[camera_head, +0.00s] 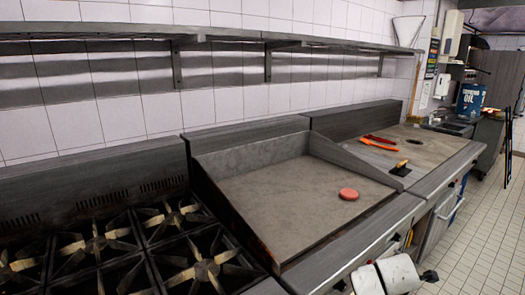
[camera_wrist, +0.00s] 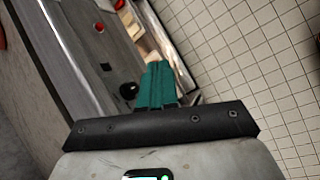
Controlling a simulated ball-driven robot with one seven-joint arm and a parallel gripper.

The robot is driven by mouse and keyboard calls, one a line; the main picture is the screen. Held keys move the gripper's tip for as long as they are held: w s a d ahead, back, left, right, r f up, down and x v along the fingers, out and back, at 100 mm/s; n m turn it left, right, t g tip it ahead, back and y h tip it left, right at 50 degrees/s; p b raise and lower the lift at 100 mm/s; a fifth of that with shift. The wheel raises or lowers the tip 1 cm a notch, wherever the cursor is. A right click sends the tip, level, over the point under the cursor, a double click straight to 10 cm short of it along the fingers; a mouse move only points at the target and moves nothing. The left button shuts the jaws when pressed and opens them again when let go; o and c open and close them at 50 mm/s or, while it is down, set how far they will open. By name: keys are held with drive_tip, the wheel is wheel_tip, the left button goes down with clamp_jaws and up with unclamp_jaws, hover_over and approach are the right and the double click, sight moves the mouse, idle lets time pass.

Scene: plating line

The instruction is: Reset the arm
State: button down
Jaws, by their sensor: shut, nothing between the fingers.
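My gripper (camera_wrist: 157,85) shows in the wrist view with its two teal fingers together and nothing between them. It hangs in front of the cooking line's front panel, over the tiled floor side. White rounded parts of my arm show at the bottom right of the head view; the fingers cannot be made out there.
A reddish patty (camera_head: 349,194) lies on the flat griddle (camera_head: 290,200). Orange-red tongs (camera_head: 379,147) and a scraper (camera_head: 401,168) lie on the counter beyond. A burner stove (camera_head: 95,243) is at left. A wall shelf (camera_head: 220,35) runs above. The tiled floor (camera_head: 480,230) at right is clear.

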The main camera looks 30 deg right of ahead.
drive_tip(key=s+a+f+m+y, duration=0.2)
drive_tip(key=s+a+m, duration=0.1)
drive_tip(key=a, duration=0.6)
drive_tip(key=s+a+f+m+y, duration=0.1)
drive_tip(key=s+a+f+m, duration=0.25)
drive_tip(key=a, duration=0.45)
drive_tip(key=s+a+f+m+y, duration=0.2)
drive_tip(key=s+a+m, duration=0.1)
drive_tip(key=a, duration=0.6)
drive_tip(key=s+a+r+m+g+y, duration=0.1)
drive_tip(key=s+a+m, duration=0.3)
drive_tip(key=s, duration=0.4)
drive_tip(key=shift+s+a+r+m, duration=0.35)
drive_tip(key=shift+a, duration=0.45)
